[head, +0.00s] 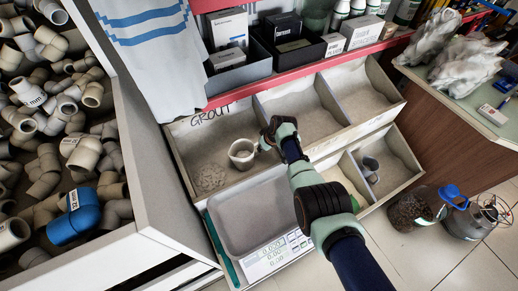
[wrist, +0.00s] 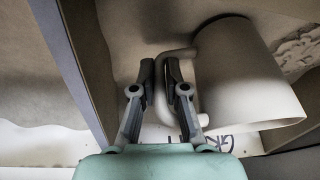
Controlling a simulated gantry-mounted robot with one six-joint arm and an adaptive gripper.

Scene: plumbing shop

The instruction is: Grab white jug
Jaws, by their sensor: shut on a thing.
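The white jug (head: 242,153) is in the left upper compartment of the wooden bin, under the word GROUT. In the wrist view the jug (wrist: 245,75) lies to the right of my fingers, with its handle toward them. My gripper (wrist: 165,80) is shut on the jug's handle (wrist: 180,55), with one finger on each side of it. In the head view my gripper (head: 267,140) reaches the jug's right side, and my arm hides part of the bin. I cannot tell if the jug touches the bin floor.
A divider (head: 262,108) stands just right of the jug. A pile of grey powder (head: 209,177) lies left of it. A scale with a grey tray (head: 252,212) stands in front. A red shelf edge (head: 300,63) runs behind.

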